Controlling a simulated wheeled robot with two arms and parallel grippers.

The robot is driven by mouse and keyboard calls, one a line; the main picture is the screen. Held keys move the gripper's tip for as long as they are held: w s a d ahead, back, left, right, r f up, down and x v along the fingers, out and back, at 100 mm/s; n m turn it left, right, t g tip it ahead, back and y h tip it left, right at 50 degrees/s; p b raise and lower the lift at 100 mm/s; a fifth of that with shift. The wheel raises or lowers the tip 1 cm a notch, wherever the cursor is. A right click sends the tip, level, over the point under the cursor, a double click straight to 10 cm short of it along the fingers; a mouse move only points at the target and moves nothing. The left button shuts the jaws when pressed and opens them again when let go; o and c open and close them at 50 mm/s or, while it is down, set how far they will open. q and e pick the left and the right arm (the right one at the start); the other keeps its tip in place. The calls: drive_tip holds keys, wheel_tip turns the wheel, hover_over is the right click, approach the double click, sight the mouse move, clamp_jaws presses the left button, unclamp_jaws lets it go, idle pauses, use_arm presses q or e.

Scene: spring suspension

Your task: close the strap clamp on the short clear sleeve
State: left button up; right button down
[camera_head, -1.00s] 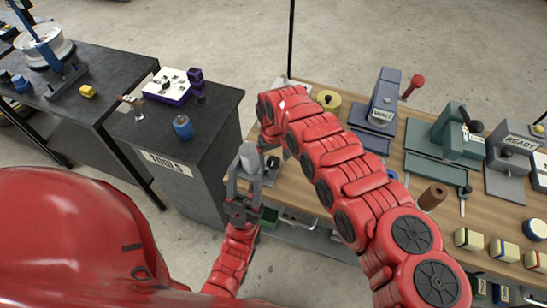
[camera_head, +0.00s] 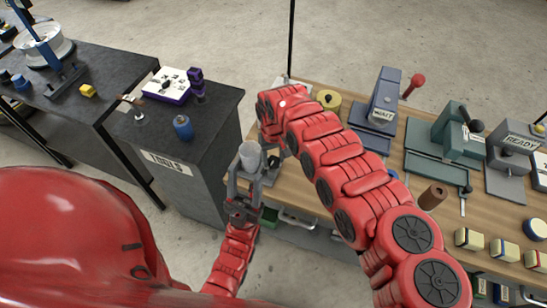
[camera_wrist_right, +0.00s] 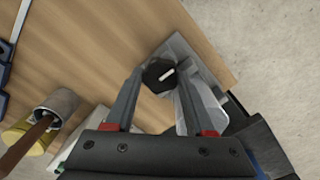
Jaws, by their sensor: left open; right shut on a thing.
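The short sleeve (camera_head: 250,155) is a pale grey cylinder upright at the left end of the wooden bench. My left gripper (camera_head: 248,178) is open, with its fingers spread on either side of the sleeve's lower part. My right gripper (camera_wrist_right: 160,78) is shut on a black knob (camera_wrist_right: 157,73) with a white mark, which seems to belong to the strap clamp. In the right wrist view, a clear, glassy part (camera_wrist_right: 207,102) lies beside the right finger. In the head view my right arm hides its own gripper, and the strap is not clear.
The wooden bench (camera_head: 315,185) carries a yellow roll (camera_head: 328,99), a blue-grey WAIT fixture (camera_head: 384,100), a green fixture (camera_head: 452,130) and a READY fixture (camera_head: 512,150). The dark TOOLS cabinet (camera_head: 215,125) stands close on the left, across a gap. A grey plate (camera_wrist_right: 190,60) lies by the knob.

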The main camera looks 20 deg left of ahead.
drive_tip(key=m, duration=0.5)
drive_tip(key=shift+m+b, duration=0.3)
drive_tip(key=shift+m, duration=0.1)
drive_tip(key=shift+w+m+b, duration=0.1)
drive_tip(key=shift+m+b, duration=0.2)
drive_tip(key=shift+m, duration=0.9)
drive_tip(key=shift+m+b, duration=0.3)
drive_tip(key=shift+m, duration=0.6)
drive_tip(key=shift+c, duration=1.3)
unclamp_jaws()
